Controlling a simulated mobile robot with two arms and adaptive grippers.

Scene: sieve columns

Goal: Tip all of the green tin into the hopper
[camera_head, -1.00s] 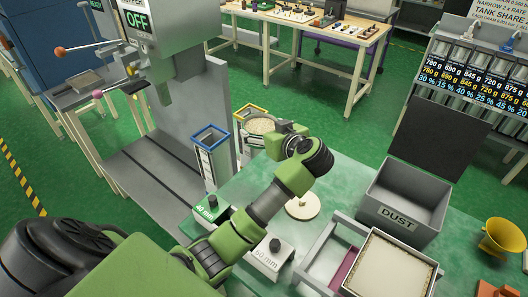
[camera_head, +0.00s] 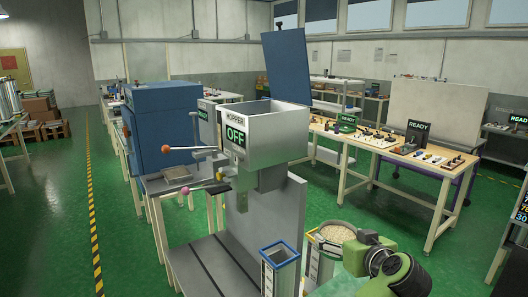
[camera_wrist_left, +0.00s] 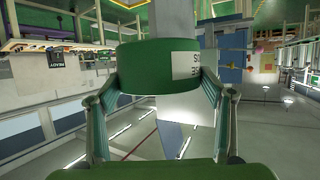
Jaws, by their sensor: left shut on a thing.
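The green tin (camera_wrist_left: 150,62), with a white label, is between the fingers of my left gripper (camera_wrist_left: 152,75) in the left wrist view. The gripper is shut on it. In the head view the tin (camera_head: 334,238) shows as a round vessel filled with pale grains, upright, at the end of my left gripper (camera_head: 345,245). The hopper (camera_head: 262,140) is a grey open-topped box with an OFF display, up and left of the tin and apart from it. The hopper's inner bottom is hidden. My right gripper is not in view.
A blue-rimmed column (camera_head: 279,255) stands left of the tin, below the hopper. A yellow-rimmed column (camera_head: 318,262) is beside or behind the tin. Levers with an orange knob (camera_head: 166,149) and a pink knob (camera_head: 219,175) stick out left of the hopper. A blue panel (camera_head: 287,72) rises behind it.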

